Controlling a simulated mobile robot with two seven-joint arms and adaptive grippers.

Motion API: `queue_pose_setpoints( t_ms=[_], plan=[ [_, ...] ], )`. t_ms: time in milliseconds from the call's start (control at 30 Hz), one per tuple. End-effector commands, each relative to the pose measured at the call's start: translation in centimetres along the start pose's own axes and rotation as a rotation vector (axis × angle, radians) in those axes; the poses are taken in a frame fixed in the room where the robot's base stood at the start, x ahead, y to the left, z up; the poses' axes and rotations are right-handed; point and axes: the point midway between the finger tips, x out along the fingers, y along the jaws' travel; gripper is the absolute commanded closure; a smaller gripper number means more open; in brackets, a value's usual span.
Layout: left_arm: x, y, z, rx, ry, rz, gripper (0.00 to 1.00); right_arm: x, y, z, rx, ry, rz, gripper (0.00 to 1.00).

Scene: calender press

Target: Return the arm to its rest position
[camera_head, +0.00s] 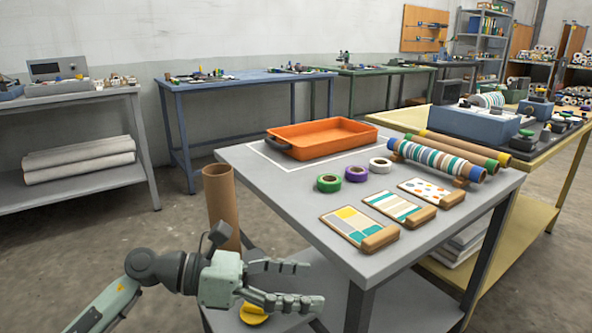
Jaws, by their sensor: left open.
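My left gripper (291,283) comes in from the lower left in the head view. It is open and empty, its two fingers pointing right. It is beside the near left side of the grey table (280,212), in front of a lower shelf. A brown cardboard tube (221,200) stands upright behind the gripper. A yellow round piece (253,314) shows just under the gripper. My right gripper is not in view.
A yellow bench (520,205) stands to the right. A blue table (243,77) is behind. Floor is open at left.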

Motion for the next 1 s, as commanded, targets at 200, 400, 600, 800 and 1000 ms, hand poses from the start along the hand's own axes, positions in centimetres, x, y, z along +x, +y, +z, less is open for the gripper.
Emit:
queue_pose_setpoints(
  t_ms=[200,400,600,800,1000],
  plan=[
    [-5.4,6.4,6.5,-0.69,-0.768,0.171,0.23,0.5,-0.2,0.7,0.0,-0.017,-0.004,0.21],
    [-14.9,14.2,-2.0,-1.337,-1.323,0.4,0.23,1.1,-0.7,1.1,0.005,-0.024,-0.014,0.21],
    [-20.3,15.1,-16.3,-1.838,-1.69,0.656,0.23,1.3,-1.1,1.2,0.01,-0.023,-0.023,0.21],
    [-22.1,9.8,-30.4,2.253,1.958,-0.968,0.23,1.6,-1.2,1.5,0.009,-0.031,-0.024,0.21],
    [-21.7,1.9,-39.8,1.949,1.619,-0.989,0.23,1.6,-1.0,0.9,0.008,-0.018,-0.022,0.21]
  ],
)
